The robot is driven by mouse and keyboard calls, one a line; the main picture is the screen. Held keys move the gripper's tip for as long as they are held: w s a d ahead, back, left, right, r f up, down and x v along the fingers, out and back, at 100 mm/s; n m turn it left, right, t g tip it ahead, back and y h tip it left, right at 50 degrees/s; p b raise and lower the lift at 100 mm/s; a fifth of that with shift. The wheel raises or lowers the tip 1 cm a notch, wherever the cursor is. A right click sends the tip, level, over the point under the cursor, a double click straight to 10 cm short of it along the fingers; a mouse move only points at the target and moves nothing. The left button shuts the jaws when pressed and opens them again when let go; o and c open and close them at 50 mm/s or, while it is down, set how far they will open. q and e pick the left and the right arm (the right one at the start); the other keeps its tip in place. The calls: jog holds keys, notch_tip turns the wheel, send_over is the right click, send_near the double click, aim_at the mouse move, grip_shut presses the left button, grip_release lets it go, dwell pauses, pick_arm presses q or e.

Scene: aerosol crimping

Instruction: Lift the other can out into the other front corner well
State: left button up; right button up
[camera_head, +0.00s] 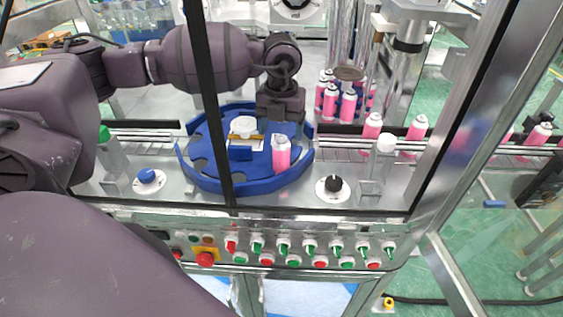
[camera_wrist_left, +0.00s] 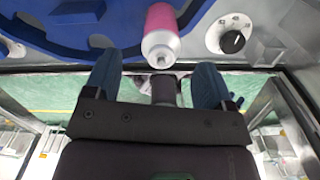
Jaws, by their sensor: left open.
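One pink can (camera_head: 281,156) with a pale top stands upright at the front right of the blue star-shaped plate (camera_head: 205,178). It also shows in the wrist view as a pink can (camera_wrist_left: 161,38) ahead of the fingers. My left gripper (camera_head: 281,118) comes in from behind the can, over the plate. In the wrist view my left gripper (camera_wrist_left: 157,78) has its two blue fingertips wide apart, with nothing between them; the can is just beyond the gap. The front left of the plate holds no can. My right gripper is not seen.
Several pink cans (camera_head: 330,102) stand in a group behind right, and more stand along the conveyor rail (camera_head: 338,143). A dark frame post (camera_head: 212,90) crosses the view in front.

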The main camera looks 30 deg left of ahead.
aim_at(281, 139)
pick_arm(q)
jog(key=shift+s+f, duration=0.1)
jog(key=shift+f, duration=0.75)
notch_tip(281, 139, down, 3)
jog(key=shift+d+f+p, duration=0.15)
jog(key=shift+p, duration=0.3)
jog(key=shift+f, duration=0.45)
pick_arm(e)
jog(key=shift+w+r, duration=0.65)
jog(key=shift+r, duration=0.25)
pick_arm(q)
jog(key=shift+c, duration=0.2)
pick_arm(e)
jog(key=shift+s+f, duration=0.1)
pick_arm(q)
jog(key=c, duration=1.2)
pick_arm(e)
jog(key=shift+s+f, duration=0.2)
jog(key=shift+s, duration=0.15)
